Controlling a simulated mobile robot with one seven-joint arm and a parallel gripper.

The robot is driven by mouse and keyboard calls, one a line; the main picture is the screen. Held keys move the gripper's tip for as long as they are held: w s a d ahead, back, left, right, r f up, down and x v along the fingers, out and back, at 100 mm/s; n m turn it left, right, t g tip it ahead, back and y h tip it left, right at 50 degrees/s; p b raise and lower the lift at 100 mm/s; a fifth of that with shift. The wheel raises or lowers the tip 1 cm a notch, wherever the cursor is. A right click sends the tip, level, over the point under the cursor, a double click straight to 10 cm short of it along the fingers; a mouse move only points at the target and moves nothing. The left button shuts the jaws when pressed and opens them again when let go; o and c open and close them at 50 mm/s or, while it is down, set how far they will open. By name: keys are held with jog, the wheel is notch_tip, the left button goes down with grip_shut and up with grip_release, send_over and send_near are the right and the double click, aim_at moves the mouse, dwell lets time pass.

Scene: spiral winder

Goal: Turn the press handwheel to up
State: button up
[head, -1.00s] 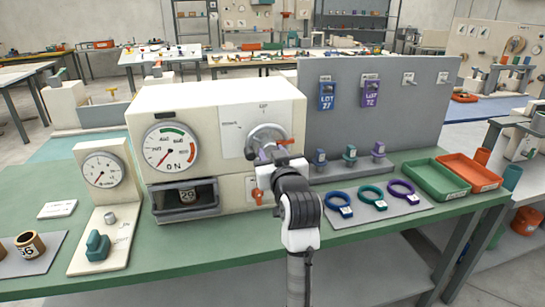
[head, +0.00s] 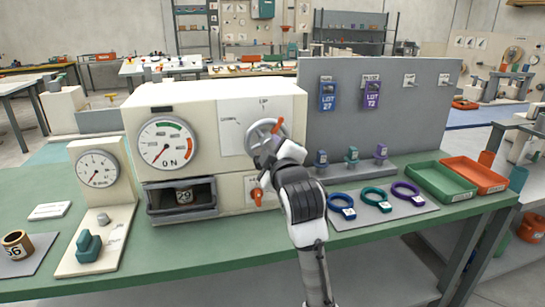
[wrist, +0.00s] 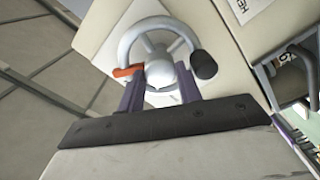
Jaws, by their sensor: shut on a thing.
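The press handwheel (head: 254,131) is a grey ring on the right of the cream press front (head: 229,130). Its orange pointer (head: 278,126) stands at the wheel's upper right. Small labels are printed above and to the left of the wheel; the upper one seems to read UP. In the wrist view the wheel (wrist: 136,39) shows a central hub, an orange pointer at left and a black knob (wrist: 204,65) at right. My gripper (wrist: 160,80) has its two purple fingers at the wheel, one each side of the hub area, shut on it. The exact contact is partly hidden.
A dial gauge (head: 167,144) and a dark open drawer (head: 168,205) are on the press left of the wheel. A grey panel with tags (head: 400,125) stands at right. Coloured rings and trays lie on the green bench (head: 350,240).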

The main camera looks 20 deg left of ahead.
jog(key=n+b, duration=0.3)
jog(key=n, duration=0.3)
jog(key=shift+f, duration=0.1)
jog(key=shift+n, duration=0.3)
dwell(0.3)
jog(key=o, duration=0.7)
jog(key=b+v, duration=0.2)
jog(key=v, duration=1.2)
jog(key=shift+b, duration=0.35)
